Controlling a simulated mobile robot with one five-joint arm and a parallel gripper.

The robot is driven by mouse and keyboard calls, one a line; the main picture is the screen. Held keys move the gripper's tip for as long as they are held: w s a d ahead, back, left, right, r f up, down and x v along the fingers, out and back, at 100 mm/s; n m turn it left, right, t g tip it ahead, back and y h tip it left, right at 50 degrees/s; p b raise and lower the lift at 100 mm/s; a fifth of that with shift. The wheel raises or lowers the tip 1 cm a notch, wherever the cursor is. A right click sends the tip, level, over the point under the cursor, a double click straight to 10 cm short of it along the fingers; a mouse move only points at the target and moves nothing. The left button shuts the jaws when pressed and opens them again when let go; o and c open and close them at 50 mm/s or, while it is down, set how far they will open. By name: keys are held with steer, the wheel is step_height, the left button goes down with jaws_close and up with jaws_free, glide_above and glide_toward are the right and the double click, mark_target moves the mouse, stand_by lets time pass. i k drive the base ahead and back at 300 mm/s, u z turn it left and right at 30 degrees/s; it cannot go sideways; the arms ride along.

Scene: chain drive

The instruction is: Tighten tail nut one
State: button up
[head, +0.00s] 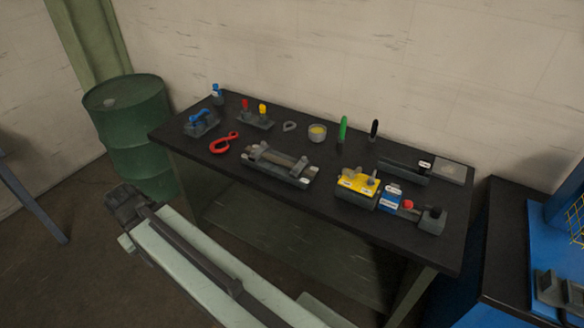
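No tail nut can be made out in the head view; if one is here, it is too small or hidden. A long pale green frame (185,256) rises from the bottom edge toward the left, with a dark strip (205,262) along it. A dark blocky unit (128,204) sits at its far left end, too small to read in detail. On the bench, a grey fixture (278,164) has a bar lying across it. I cannot make out my gripper anywhere in this view.
A blue unit (545,255) is at right. Floor shows at lower left.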

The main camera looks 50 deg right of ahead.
mark_target(350, 174)
steer(key=u, duration=0.8)
steer(key=k, duration=0.95)
steer(key=z, duration=0.7)
steer(key=i, duration=1)
